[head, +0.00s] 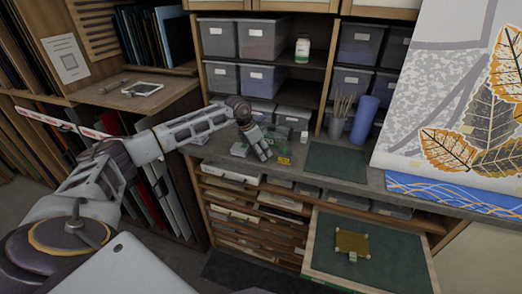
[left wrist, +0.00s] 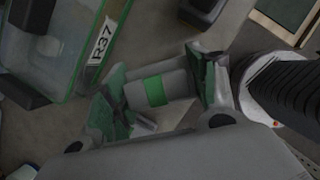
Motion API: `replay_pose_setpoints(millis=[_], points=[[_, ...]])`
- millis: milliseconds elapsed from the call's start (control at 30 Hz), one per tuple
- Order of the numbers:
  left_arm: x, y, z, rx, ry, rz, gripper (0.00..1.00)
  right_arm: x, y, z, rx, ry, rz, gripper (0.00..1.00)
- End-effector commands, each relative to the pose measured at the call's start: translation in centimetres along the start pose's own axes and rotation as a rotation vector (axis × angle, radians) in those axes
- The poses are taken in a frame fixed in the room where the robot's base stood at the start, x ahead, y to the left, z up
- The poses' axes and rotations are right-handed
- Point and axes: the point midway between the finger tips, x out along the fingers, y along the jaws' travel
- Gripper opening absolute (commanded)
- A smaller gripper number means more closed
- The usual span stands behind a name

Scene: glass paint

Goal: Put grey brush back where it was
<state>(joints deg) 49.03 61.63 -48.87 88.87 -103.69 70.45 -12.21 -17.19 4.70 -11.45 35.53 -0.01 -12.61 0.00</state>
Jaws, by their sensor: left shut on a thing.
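My left gripper (head: 264,152) is over the dark worktop, in front of the lower shelf bins in the head view. In the left wrist view its green-padded fingers (left wrist: 165,88) are shut on a grey piece with a green band (left wrist: 155,90). I take this to be the grey brush; its bristles are not clear. In the head view I cannot make out the brush at the gripper. A holder with several upright brushes (head: 341,108) stands on the worktop to the right. My right gripper is not in view.
A clear green-tinted box labelled R37 (left wrist: 60,45) is beside the gripper. A blue roll (head: 364,120) stands right of the brush holder. A dark green mat (head: 335,163) lies bare on the worktop. A pulled-out green-lined drawer (head: 395,265) juts forward below.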

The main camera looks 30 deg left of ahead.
Motion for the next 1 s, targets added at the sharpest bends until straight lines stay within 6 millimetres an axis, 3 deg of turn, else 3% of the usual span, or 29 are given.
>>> replay_pose_setpoints(millis=[567,600,733,1000], points=[[1.06,-0.04,-0.44,0.001,0.0,0.0,0.32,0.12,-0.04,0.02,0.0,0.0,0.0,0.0],[1.04,-0.04,-0.44,0.001,0.0,0.0,0.62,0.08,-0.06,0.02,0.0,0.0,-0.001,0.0],[1.01,-0.04,-0.43,0.001,0.0,0.0,0.78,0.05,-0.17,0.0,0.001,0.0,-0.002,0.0],[0.99,-0.04,-0.42,0.001,0.0,0.0,0.79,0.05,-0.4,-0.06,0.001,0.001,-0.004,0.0]])
